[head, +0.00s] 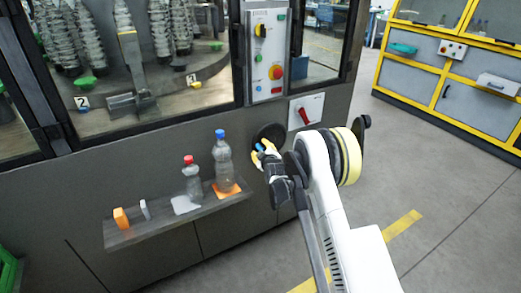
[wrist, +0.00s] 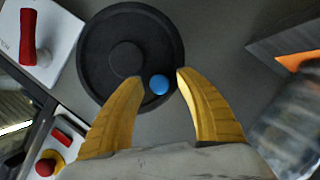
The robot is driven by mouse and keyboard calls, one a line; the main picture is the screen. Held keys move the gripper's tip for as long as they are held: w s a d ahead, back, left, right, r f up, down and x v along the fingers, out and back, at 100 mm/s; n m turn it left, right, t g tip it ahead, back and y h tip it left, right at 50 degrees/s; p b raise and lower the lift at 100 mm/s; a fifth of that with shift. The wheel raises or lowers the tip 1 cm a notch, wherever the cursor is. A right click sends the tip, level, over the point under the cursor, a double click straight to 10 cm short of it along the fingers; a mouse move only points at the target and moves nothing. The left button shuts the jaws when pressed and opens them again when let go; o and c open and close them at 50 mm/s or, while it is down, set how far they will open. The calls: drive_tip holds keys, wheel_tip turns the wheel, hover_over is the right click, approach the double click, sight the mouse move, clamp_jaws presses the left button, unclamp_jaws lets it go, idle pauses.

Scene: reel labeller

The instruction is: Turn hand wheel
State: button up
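The hand wheel (wrist: 110,32) is a round black disc with a raised hub and a blue knob (wrist: 158,84) near its rim. In the head view the wheel (head: 271,131) is on the machine's grey front panel, partly hidden by my gripper (head: 263,150). In the wrist view my gripper (wrist: 159,76) has two yellow fingers spread apart in front of the wheel. The blue knob shows between the fingertips, with a gap to the right finger; the left fingertip looks close to it. I cannot tell whether either finger touches it.
A red rotary switch (head: 305,115) on a white plate is right of the wheel. A shelf (head: 125,239) to its left holds a blue-capped bottle (head: 222,160), a red-capped bottle (head: 192,180) and small blocks. A button panel (head: 267,50) is above.

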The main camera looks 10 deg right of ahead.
drive_tip(key=v, duration=1.2)
drive_tip(key=shift+a+r, duration=0.1)
drive_tip(key=s+r+m+g, duration=0.4)
drive_tip(key=s+r+m, duration=0.1)
drive_tip(key=s+r, duration=1.15)
drive_tip(key=s+f+m+g, duration=0.1)
drive_tip(key=s+m+g, duration=0.2)
drive_tip(key=s, duration=2.3)
drive_tip(key=shift+f+m+g+h, duration=0.3)
drive_tip(key=shift+m+g, duration=0.1)
drive_tip(key=shift+m, duration=0.5)
drive_tip(key=shift+a, duration=0.1)
